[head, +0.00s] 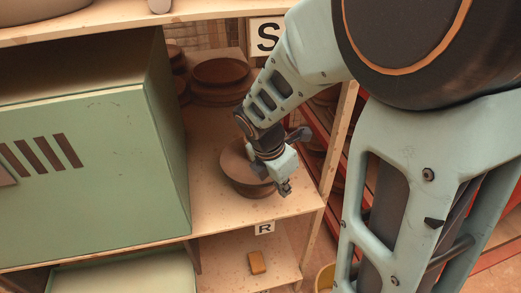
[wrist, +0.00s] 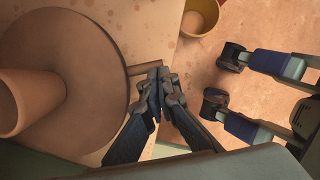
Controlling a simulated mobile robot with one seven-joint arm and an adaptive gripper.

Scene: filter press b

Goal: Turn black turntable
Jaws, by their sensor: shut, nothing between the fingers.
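A round brown turntable (head: 238,170) stands on the wooden shelf near its front right corner; it looks brown, not black. In the wrist view its disc (wrist: 105,95) fills the left side, with a paler round column (wrist: 22,100) at its middle. A short brown bar (wrist: 146,69) sticks out beside the disc's rim. My gripper (wrist: 158,88) is shut and empty at the right edge of the disc, its fingertips close to the bar; I cannot tell whether they touch. In the head view my gripper (head: 284,188) covers part of the turntable's right side.
A green cabinet (head: 90,165) stands left of the turntable. Stacked brown discs (head: 220,85) sit behind it. A wooden post (head: 338,135) rises at the shelf's right. Below are an orange-brown block (head: 257,262) and a yellow bucket (head: 325,278).

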